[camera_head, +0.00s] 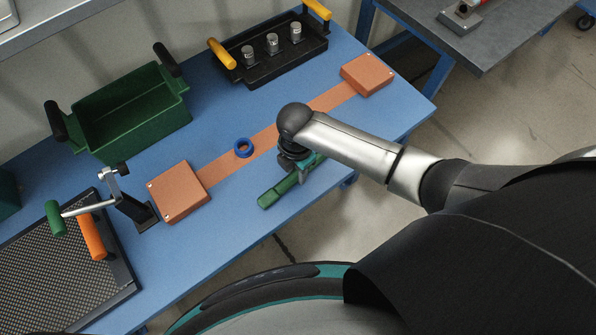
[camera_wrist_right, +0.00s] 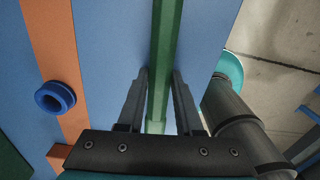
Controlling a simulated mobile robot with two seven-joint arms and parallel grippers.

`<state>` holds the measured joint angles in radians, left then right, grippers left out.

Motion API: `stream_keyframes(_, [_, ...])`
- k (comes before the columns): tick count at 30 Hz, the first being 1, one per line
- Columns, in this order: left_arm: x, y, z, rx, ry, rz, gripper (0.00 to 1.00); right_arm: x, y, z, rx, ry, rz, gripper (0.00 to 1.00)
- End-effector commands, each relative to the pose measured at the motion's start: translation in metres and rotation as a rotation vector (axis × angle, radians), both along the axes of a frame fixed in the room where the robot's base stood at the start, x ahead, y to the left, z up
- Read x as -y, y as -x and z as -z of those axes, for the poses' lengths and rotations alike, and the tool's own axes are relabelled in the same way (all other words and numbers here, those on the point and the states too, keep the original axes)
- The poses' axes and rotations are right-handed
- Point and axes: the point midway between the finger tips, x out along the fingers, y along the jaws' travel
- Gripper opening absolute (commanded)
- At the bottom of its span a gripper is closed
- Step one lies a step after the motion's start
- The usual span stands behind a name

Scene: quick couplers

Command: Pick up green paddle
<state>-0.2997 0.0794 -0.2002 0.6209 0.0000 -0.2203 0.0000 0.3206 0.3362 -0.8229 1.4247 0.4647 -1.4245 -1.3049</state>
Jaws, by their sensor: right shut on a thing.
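The green paddle (camera_head: 279,191) is at the front edge of the blue table, below the orange strip in the head view. Its bar (camera_wrist_right: 165,50) runs up between the fingers in the right wrist view. My right gripper (camera_wrist_right: 159,85) is shut on the paddle. In the head view the wrist covers part of the right gripper (camera_head: 293,172) and part of the paddle. I cannot tell whether the paddle is touching the table. My left gripper is in neither view.
A blue ring (camera_head: 243,148) lies on the orange strip (camera_head: 225,166) between two orange blocks. A green bin (camera_head: 135,122) and a black tray (camera_head: 262,72) with metal couplers stand at the back.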

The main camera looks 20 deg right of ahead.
Motion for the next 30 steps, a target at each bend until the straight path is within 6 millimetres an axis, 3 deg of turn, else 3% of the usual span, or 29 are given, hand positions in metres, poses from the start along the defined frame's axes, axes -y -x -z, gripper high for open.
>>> stream_keyframes(1, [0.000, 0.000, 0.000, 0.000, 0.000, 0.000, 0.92, 0.000, 0.000, 0.000, 0.000, 0.000, 0.000, 0.23])
stream_keyframes(7, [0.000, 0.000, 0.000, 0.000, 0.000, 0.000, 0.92, 0.000, 0.000, 0.000, 0.000, 0.001, 0.000, 0.00])
stream_keyframes(22, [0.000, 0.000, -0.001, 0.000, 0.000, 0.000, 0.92, 0.000, 0.000, -0.003, 0.001, 0.000, 0.000, 0.00])
stream_keyframes(30, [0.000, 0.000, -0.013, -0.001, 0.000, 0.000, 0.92, 0.000, -0.001, -0.034, 0.003, -0.001, -0.001, 0.00])
